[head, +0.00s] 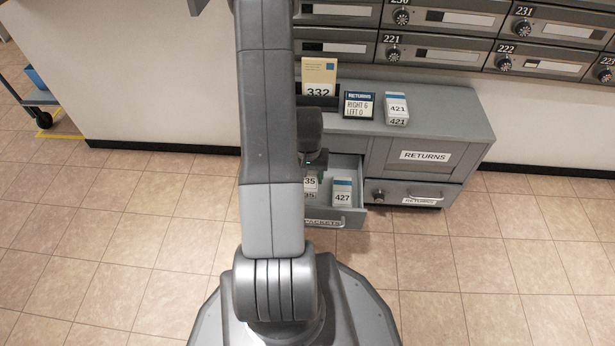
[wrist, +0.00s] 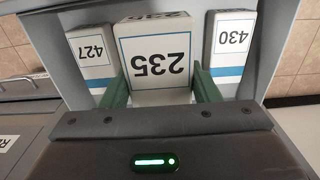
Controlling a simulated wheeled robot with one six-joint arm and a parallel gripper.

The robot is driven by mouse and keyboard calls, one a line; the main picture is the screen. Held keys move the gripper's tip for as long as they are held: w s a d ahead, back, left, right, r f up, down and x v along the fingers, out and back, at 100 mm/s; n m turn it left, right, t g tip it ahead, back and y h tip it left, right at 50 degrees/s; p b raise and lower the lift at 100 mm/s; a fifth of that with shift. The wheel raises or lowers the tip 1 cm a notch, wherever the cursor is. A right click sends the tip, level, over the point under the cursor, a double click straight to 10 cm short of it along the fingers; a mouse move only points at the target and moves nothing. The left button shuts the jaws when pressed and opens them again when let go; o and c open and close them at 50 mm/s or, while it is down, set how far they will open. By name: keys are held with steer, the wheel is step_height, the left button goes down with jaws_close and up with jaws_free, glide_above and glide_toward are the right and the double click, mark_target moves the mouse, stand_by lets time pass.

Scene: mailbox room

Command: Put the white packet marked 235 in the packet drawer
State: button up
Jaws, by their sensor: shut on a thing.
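The white packet marked 235 (wrist: 156,55) is between the two green fingers of my gripper (wrist: 160,95) in the wrist view. My gripper is shut on it. The packet is at the open packet drawer (head: 345,221), between the packets marked 427 (wrist: 93,57) and 430 (wrist: 232,45). In the head view, part of the packet marked 235 (head: 310,184) shows beside my arm, low in the drawer. I cannot tell whether its base touches the drawer floor. My arm hides the left part of the drawer.
On the cabinet top (head: 440,110) stand a yellow card marked 332 (head: 319,75), a returns sign (head: 359,105) and a packet marked 421 (head: 397,109). The returns door (head: 424,156) and lower returns drawer (head: 412,193) are shut. A blue cart (head: 30,90) stands far left. The right floor is clear.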

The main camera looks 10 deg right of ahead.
steer(key=shift+w+d+f+b, duration=0.1)
steer(key=shift+w+f+b, duration=0.15)
steer(key=shift+f+b, duration=0.6)
steer(key=shift+w+d+f+b, duration=0.15)
steer(key=shift+f+b, duration=0.25)
steer(key=shift+f, duration=0.85)
steer(key=shift+w+a+f+b, duration=0.1)
steer(key=shift+w+f+b, duration=0.2)
steer(key=shift+f+b, duration=0.55)
steer(key=shift+f, duration=0.2)
steer(key=o, duration=1.1)
steer(key=shift+o, duration=0.2)
step_height(320, 180, up, 14)
steer(key=p, duration=0.6)
steer(key=shift+f, duration=0.1)
step_height(320, 180, down, 14)
steer(key=b, duration=0.6)
steer(key=shift+f, duration=0.1)
steer(key=shift+r+p, duration=0.6)
steer(key=shift+r, duration=0.1)
steer(key=shift+s+r, duration=0.25)
steer(key=shift+r, duration=0.2)
